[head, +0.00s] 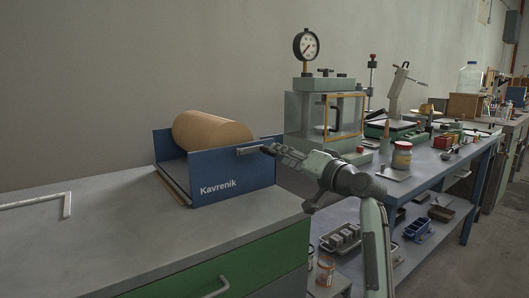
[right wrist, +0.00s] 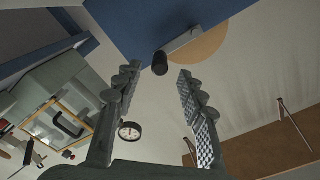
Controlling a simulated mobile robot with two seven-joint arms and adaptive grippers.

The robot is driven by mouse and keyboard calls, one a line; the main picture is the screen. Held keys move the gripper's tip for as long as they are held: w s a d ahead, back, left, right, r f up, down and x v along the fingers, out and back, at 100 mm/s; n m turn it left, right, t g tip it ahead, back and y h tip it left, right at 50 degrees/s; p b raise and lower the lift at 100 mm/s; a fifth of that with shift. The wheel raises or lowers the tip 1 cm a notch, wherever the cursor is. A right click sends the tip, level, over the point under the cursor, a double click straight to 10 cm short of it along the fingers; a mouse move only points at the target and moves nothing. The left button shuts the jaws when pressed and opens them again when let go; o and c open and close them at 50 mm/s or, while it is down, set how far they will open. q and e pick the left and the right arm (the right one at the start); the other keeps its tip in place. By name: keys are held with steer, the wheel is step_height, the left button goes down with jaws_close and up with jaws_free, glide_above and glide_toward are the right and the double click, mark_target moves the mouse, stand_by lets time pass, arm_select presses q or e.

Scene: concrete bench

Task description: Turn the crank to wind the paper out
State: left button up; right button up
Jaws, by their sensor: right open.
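The paper roll (head: 212,130) is brown and lies in a blue dispenser (head: 240,182) marked "Kavrenik" on the bench. In the right wrist view the crank arm (right wrist: 186,39) is a grey bar on the blue side panel (right wrist: 130,25), with a black knob (right wrist: 160,63) at its end. The roll's tan end (right wrist: 208,46) shows behind it. My right gripper (head: 269,149) is at the crank side of the dispenser. In the wrist view it (right wrist: 158,74) is open, with the knob between and slightly beyond its fingertips. I see no contact. My left gripper is out of view.
A grey press cabinet with an orange-framed window (head: 344,116) and a dial gauge (head: 307,45) stands just behind my right gripper. A white angled bar (head: 50,203) lies at the left on the grey bench top (head: 110,235), which is otherwise mostly clear.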

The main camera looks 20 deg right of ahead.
steer(key=x, duration=0.6)
steer(key=shift+w+a, duration=0.1)
steer(key=shift+w, duration=0.05)
jaws_close()
